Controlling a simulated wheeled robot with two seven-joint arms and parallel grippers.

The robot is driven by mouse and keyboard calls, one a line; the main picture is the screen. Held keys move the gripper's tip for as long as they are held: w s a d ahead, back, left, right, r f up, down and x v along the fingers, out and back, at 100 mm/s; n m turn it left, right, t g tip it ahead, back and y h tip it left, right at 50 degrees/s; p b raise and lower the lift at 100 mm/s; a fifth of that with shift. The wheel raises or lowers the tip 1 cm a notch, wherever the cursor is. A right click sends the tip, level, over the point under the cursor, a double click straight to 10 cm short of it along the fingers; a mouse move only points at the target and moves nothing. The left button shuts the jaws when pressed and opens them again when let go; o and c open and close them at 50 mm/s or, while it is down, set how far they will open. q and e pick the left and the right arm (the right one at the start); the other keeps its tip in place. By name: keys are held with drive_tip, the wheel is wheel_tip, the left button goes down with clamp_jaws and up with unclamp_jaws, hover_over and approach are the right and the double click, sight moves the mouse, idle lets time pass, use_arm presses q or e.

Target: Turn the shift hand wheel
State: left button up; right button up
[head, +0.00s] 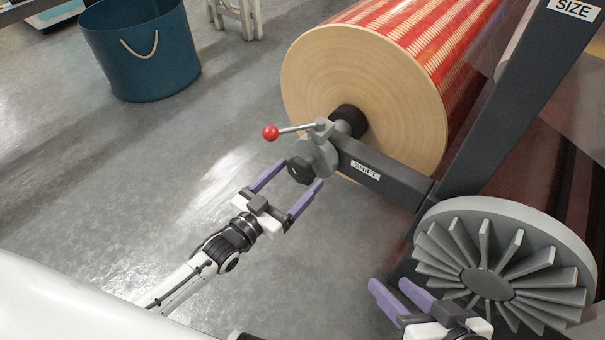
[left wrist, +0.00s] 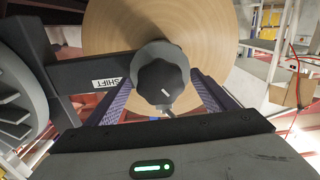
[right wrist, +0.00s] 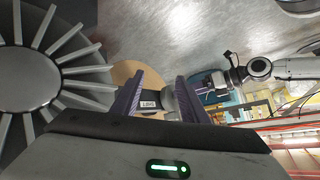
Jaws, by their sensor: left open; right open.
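The shift hand wheel is a small dark lobed knob (head: 300,170) at the end of the dark arm labelled SHIFT (head: 385,175). In the left wrist view the knob (left wrist: 160,82) shows face-on with a short white mark. My left gripper (head: 292,183) is open, its purple fingers pointing at the knob with one on each side; I cannot tell whether they touch it. My right gripper (head: 402,288) is open and empty, in front of the large grey finned wheel (head: 490,282). In the right wrist view the SHIFT label (right wrist: 148,104) shows between its fingers.
A red-and-cream patterned roll (head: 365,95) with a wooden end face stands behind the SHIFT arm. A red-ball lever (head: 271,132) sticks out left above the knob. A dark post (head: 515,95) labelled SIZE rises at right. A blue bucket (head: 140,50) stands on open floor at upper left.

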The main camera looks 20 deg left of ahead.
sight(297, 177)
use_arm(q)
drive_tip(key=shift+b+x, duration=0.35)
drive_tip(key=shift+x, duration=1.25)
use_arm(e)
drive_tip(key=shift+w+a+r+y, duration=0.1)
drive_tip(key=shift+a+r+y, duration=0.2)
drive_tip(key=shift+r, duration=0.1)
use_arm(q)
drive_tip(key=shift+c, duration=0.4)
drive_tip(key=c, duration=1)
drive_tip(key=shift+o, duration=0.2)
drive_tip(key=shift+n, duration=0.3)
use_arm(e)
drive_tip(key=shift+r+t, duration=0.15)
drive_tip(key=shift+t, duration=0.15)
